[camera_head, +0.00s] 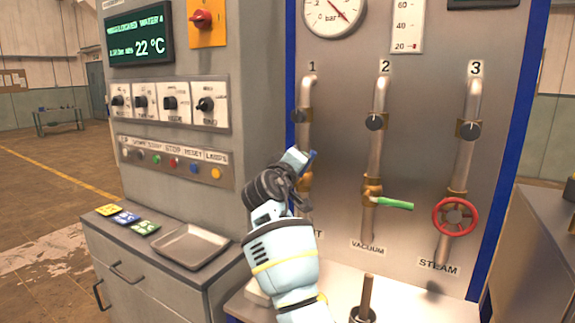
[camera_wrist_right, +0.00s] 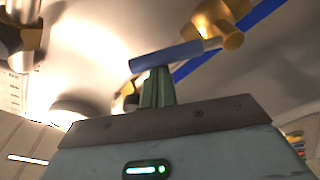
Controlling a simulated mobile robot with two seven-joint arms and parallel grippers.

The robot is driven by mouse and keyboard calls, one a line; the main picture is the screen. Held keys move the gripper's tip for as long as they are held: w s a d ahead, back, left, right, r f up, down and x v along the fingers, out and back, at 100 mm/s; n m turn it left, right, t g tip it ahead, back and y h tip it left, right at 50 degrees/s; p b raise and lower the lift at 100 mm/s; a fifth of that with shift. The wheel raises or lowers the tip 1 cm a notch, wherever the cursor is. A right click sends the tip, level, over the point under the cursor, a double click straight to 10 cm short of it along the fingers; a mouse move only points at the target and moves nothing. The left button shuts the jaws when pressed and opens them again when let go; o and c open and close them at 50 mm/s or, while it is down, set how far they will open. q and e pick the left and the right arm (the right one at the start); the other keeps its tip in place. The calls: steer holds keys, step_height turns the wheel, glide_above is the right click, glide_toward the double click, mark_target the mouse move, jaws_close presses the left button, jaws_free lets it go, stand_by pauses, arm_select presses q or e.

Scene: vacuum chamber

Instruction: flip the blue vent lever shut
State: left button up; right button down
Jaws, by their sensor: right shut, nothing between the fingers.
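The blue vent lever (camera_wrist_right: 165,56) shows in the right wrist view as a blue bar running left from a brass valve (camera_wrist_right: 222,22). In the head view only a small blue part of the lever (camera_head: 312,158) shows, in front of pipe 1; my right gripper hides the rest. My right gripper (camera_head: 304,161) is at the lever. Its fingers (camera_wrist_right: 157,88) are shut and empty, with their tips right at the bar's underside as seen in the wrist view. I cannot tell whether they touch it. My left gripper is not in view.
Pipe 2 has a green lever (camera_head: 394,203) and pipe 3 a red handwheel (camera_head: 455,216), both right of my arm. A switch panel (camera_head: 168,103) is at left above a cabinet with a metal tray (camera_head: 190,246). An upright rod (camera_head: 367,295) stands on the bench below.

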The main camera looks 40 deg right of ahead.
arm_select(q)
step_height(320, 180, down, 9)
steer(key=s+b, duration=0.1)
steer(key=b, duration=0.8)
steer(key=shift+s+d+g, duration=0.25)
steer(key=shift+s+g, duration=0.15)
arm_select(e)
steer(key=s+d+f+m+g+h, duration=0.1)
steer(key=s+f+m, duration=0.3)
steer(key=m, duration=0.7)
step_height(320, 180, down, 2)
steer(key=shift+s+d+f+g, duration=0.1)
steer(key=shift+s+d+g, duration=0.25)
steer(key=shift+d, duration=0.25)
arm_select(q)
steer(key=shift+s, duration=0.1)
